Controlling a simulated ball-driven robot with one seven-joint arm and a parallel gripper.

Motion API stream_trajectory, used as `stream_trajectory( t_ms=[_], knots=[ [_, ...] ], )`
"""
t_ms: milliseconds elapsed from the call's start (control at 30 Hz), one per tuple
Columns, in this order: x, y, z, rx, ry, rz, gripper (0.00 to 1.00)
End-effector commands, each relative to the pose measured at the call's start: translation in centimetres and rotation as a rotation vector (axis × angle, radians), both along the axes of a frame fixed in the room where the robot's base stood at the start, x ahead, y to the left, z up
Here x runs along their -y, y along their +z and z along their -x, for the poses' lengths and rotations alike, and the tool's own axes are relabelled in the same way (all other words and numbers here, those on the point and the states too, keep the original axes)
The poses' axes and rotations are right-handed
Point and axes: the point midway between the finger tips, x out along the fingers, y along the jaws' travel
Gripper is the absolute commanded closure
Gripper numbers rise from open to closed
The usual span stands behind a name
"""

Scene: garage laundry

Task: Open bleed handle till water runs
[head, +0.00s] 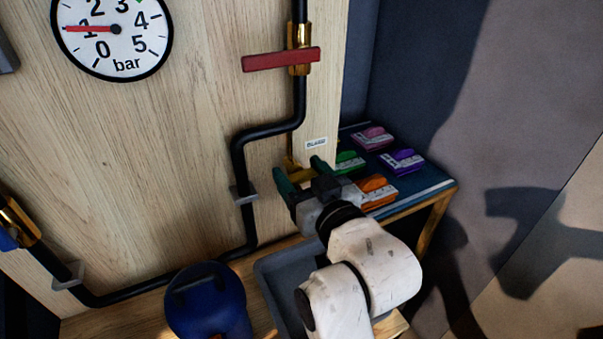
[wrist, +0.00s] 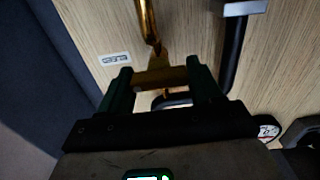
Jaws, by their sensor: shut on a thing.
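The yellow bleed handle (head: 296,174) sits low on the wooden panel, beside a small label (head: 317,143) and below a brass pipe piece. My gripper (head: 300,170) is at the handle with its green fingers on either side. In the wrist view, the handle (wrist: 160,78) lies crosswise between the fingertips (wrist: 159,70), under the curved brass pipe (wrist: 148,22). My gripper is shut on it. The bleed outlet is hidden, and no running water shows. The pressure gauge (head: 112,40) needle points near 1 bar.
A red lever (head: 281,59) lies across the black pipe (head: 238,160) above. A grey tray (head: 268,290) stands below my gripper, beside a blue vessel (head: 206,300). A blue-topped shelf (head: 408,188) with several colored tagged pieces is close to my gripper's right.

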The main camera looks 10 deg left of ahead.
Motion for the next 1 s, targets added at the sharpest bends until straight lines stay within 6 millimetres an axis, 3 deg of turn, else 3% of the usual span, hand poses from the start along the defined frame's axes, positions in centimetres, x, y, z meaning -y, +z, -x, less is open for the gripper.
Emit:
stream_trajectory(
  t_ms=[1000],
  knots=[
    [-0.3, -0.17, 0.17, 0.391, 0.0, 0.578, 0.66]
  ],
)
